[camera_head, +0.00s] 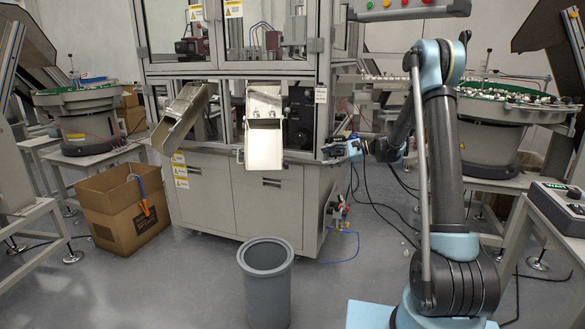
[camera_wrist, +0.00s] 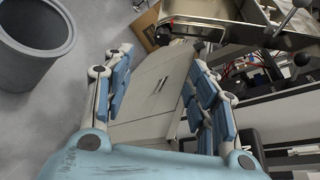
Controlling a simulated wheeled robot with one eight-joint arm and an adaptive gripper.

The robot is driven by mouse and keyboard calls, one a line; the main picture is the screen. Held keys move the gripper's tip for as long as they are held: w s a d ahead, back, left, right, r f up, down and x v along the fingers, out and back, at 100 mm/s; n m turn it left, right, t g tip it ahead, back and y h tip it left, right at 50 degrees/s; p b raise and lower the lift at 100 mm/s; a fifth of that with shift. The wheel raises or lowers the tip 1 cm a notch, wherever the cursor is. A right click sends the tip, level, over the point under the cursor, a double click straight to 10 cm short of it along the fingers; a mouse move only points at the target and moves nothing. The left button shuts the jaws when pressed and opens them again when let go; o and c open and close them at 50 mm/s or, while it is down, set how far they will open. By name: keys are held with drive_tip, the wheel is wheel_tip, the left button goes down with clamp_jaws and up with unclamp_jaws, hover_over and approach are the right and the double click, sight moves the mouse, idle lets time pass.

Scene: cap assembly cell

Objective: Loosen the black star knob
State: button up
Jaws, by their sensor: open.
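My gripper (camera_wrist: 157,58) is open and empty in the wrist view, with its blue padded fingers apart and a grey cabinet front behind the gap. In the head view my gripper (camera_head: 338,150) is beside the machine's right front corner, to the right of the right metal chute (camera_head: 263,148). In the wrist view a small dark knob-like part (camera_wrist: 164,35) shows at the end of a metal chute (camera_wrist: 208,12), beyond the fingertips and apart from them. It may be the black star knob; its shape is too small to tell. No star knob is clear in the head view.
A grey bin (camera_head: 267,258) stands on the floor in front of the machine; it also shows in the wrist view (camera_wrist: 34,72). A cardboard box (camera_head: 124,208) is at left. Black ball-ended levers (camera_wrist: 302,58) and framing are right of my fingers. Cables hang below my gripper.

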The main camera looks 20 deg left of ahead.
approach(287, 165)
drive_tip(key=w+x, duration=0.1)
drive_tip(key=x, duration=0.7)
drive_tip(key=shift+w+a+f, duration=0.15)
drive_tip(key=shift+w+f, duration=0.25)
drive_tip(key=shift+f, duration=0.05)
drive_tip(key=c, duration=1)
